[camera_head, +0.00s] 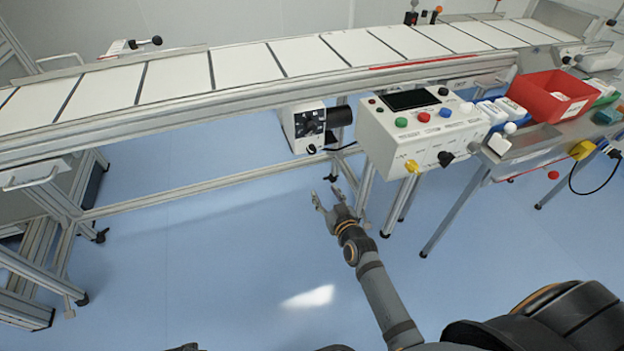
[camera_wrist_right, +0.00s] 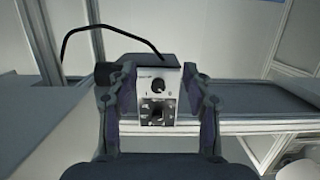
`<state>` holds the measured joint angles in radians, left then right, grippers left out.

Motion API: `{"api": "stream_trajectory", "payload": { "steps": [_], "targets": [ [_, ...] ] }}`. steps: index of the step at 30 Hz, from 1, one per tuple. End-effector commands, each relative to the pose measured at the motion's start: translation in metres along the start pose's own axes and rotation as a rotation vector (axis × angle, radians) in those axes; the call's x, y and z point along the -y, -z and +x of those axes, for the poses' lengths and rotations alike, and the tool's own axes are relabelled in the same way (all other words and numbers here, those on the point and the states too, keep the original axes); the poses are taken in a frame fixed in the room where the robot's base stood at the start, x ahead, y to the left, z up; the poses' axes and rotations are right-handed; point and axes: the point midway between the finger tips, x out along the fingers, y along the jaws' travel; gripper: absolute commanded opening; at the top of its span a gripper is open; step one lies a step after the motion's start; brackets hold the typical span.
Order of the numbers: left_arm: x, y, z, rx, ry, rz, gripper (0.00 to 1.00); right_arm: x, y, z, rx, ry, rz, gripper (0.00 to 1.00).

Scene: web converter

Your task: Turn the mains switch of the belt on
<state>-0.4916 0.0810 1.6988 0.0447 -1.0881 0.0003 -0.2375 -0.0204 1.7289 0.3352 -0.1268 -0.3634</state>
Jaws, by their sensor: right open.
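A white drive box (camera_head: 299,128) hangs under the conveyor belt (camera_head: 240,66). Its front has a dark panel (camera_head: 309,124) and a black rotary knob (camera_head: 312,148) below it. In the right wrist view, the box (camera_wrist_right: 143,72) shows between my fingers, with the black knob (camera_wrist_right: 158,87) above the dark panel (camera_wrist_right: 157,111). My right gripper (camera_head: 327,196) is open and empty, in front of and lower than the box. It is apart from the knob. The gripper's fingers (camera_wrist_right: 160,75) frame the box from both sides. My left gripper is not in view.
A white control panel (camera_head: 425,133) with coloured buttons, a yellow knob and a black knob is right of the drive box. A red bin (camera_head: 549,96) stands on the side table farther right. Frame legs stand below the belt. The blue floor (camera_head: 215,225) to the left is clear.

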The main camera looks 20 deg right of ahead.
Motion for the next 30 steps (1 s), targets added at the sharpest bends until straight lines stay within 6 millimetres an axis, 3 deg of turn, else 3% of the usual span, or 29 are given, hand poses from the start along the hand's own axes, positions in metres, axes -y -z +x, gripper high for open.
{"api": "stream_trajectory", "payload": {
  "steps": [1, 3, 7, 13, 24, 30],
  "targets": [
    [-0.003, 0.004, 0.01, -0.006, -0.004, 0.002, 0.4, 0.0, 0.012, 0.004, -0.074, -0.002, 0.002, 0.5],
    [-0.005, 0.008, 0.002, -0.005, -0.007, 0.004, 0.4, 0.0, 0.042, 0.002, -0.146, -0.005, 0.003, 0.5],
    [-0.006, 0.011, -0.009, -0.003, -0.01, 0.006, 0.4, 0.0, 0.068, -0.002, -0.199, -0.008, 0.002, 0.5],
    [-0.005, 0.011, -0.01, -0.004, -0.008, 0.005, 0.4, 0.0, 0.075, 0.009, -0.202, -0.008, 0.002, 0.5],
    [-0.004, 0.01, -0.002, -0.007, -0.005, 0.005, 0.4, -0.001, 0.087, 0.082, -0.2, -0.007, 0.003, 0.5],
    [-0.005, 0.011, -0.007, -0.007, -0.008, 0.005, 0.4, -0.001, 0.09, 0.1, -0.199, -0.008, 0.003, 0.5]
  ]
}}
